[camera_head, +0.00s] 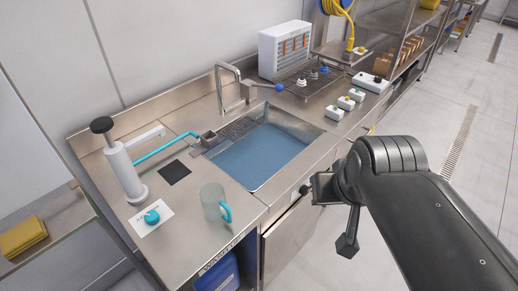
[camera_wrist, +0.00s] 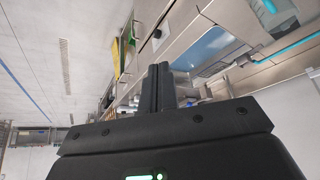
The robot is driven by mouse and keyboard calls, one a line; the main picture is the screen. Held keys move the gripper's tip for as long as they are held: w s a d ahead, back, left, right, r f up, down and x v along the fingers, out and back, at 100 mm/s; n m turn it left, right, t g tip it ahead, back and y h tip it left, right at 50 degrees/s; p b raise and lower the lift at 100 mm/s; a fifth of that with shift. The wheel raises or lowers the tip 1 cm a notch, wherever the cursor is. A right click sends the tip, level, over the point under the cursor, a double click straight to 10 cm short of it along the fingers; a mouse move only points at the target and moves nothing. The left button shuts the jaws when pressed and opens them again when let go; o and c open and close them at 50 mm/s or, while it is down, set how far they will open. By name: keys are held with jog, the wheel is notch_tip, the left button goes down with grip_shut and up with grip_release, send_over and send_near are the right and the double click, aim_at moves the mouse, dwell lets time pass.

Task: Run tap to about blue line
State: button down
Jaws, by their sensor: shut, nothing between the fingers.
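No stream from the spout can be made out. I cannot make out a separate blue line at this size. My gripper (camera_wrist: 161,88) is shut and empty in the wrist view, with the sink's blue water (camera_wrist: 205,46) beyond it to the right. In the head view my arm is at the right, in front of the counter and apart from the tap.
A clear jug with a blue handle (camera_head: 213,203), a white pump (camera_head: 122,165) and a blue knob (camera_head: 152,217) stand on the left counter. A white box (camera_head: 284,50), small button boxes (camera_head: 346,103) and a rack stand right of the tap. The floor at right is open.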

jog(key=w+a+r+n+y, duration=0.2)
jog(key=w+r+n+y, duration=0.1)
jog(key=w, duration=1.1)
jog(key=w+a+r+n+y, duration=0.2)
jog(key=w+r+n, duration=0.15)
jog(key=w, duration=0.95)
jog(key=w+d+f+n+t+y, duration=0.1)
jog(key=w+d+f, duration=0.1)
jog(key=w, duration=0.7)
jog(key=w+d+f+n+t+y, duration=0.1)
jog(key=w+d+f, duration=0.1)
jog(key=w, duration=0.6)
jog(key=w+d+f+n+t+y, duration=0.1)
jog(key=w+d+y, duration=0.1)
jog(key=w, duration=0.7)
jog(key=shift+w+d+f+t, duration=0.25)
jog(key=shift+w+f+t, duration=0.05)
jog(key=shift+f+t, duration=0.1)
